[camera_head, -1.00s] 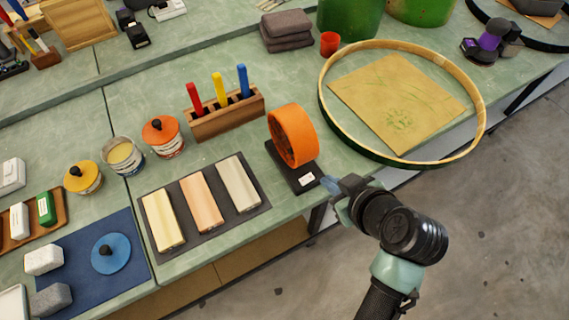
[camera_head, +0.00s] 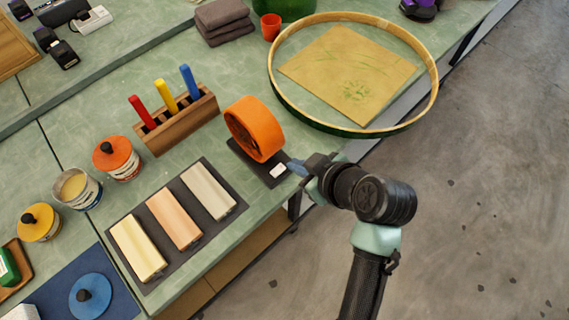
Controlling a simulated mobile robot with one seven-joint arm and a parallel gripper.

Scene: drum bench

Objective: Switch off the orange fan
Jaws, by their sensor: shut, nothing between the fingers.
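The orange fan (camera_head: 257,128) stands on a dark base (camera_head: 247,158) near the front edge of the bench. A small white switch (camera_head: 278,170) sits on the base's front right corner. My gripper (camera_head: 294,166) is shut and empty. Its fingertips are just to the right of the white switch, very close to it; I cannot tell whether they touch it. The switch's position is too small to read.
A wooden hoop (camera_head: 432,98) lies right of the fan around a tan sheet (camera_head: 350,65). Left of the fan are a dark tray (camera_head: 205,225) with several blocks and a wooden holder (camera_head: 180,125) with coloured sticks. A red cup (camera_head: 271,26) stands behind. Open floor lies right.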

